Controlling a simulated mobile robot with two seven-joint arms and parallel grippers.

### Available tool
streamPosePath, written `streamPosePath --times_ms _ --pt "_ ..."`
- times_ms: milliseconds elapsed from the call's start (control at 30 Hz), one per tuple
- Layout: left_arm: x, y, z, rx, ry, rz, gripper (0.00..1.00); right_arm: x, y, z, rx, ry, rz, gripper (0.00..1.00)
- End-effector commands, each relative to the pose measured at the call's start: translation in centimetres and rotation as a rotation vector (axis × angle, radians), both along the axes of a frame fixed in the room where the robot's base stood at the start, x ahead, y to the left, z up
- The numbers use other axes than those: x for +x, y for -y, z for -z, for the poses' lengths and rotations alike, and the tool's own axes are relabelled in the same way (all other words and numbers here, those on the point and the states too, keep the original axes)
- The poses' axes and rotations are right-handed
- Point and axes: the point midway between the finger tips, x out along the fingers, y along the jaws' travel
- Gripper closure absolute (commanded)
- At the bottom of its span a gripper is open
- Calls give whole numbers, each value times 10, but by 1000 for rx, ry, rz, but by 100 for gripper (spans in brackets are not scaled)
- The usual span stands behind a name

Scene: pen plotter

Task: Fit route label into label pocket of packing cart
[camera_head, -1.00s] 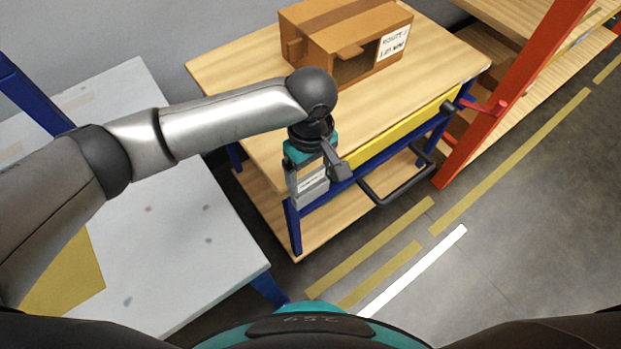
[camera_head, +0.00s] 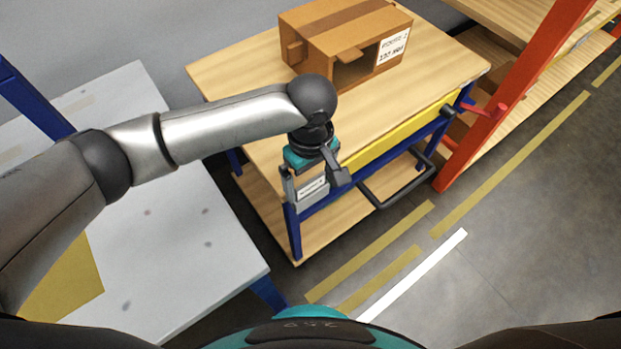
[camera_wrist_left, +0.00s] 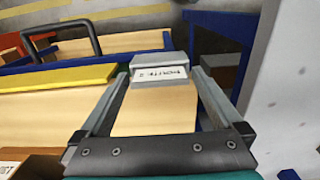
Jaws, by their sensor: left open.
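The packing cart (camera_head: 232,84) has a wooden top, blue legs and a yellow side strip. A grey label pocket (camera_head: 311,199) is at its near corner; it also shows in the left wrist view (camera_wrist_left: 162,59). The white route label (camera_head: 313,188), with dark print, sits at the pocket; in the wrist view the label (camera_wrist_left: 161,74) is framed by grey. I cannot tell how deep it sits. My left gripper (camera_head: 309,178) is open, its fingers apart on either side of the pocket in the wrist view (camera_wrist_left: 158,84). My right gripper is not in view.
An open cardboard box (camera_head: 345,35) with a white printed label stands on the cart. A black handle (camera_head: 400,188) sticks out from the cart's side. A grey table (camera_head: 190,245) is at left, an orange rack post (camera_head: 515,95) at right. The floor at right is clear.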

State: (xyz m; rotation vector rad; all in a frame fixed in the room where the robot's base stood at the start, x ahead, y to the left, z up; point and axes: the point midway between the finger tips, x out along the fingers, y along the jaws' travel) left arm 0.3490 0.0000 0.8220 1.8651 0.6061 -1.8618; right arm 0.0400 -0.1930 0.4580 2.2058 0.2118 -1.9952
Motion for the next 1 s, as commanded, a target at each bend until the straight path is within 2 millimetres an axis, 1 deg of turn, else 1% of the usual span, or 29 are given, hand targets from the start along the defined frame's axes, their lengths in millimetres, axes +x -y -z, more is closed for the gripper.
streamPosePath --times_ms 33,300,400,500,600,700,1000 --pt "0 1 -11 -4 2 0 0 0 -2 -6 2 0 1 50" --pt "1 1 -71 -5 2 0 0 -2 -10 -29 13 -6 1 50" --pt "1 1 -90 -5 2 -1 0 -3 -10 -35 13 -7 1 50" --pt "1 1 -104 -4 1 -1 0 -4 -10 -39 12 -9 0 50" --pt "0 1 -112 -3 0 -1 0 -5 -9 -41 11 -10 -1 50" --pt "0 1 -116 -4 0 -1 0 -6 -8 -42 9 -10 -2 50" --pt "0 1 -116 -3 0 -1 0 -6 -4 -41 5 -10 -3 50"
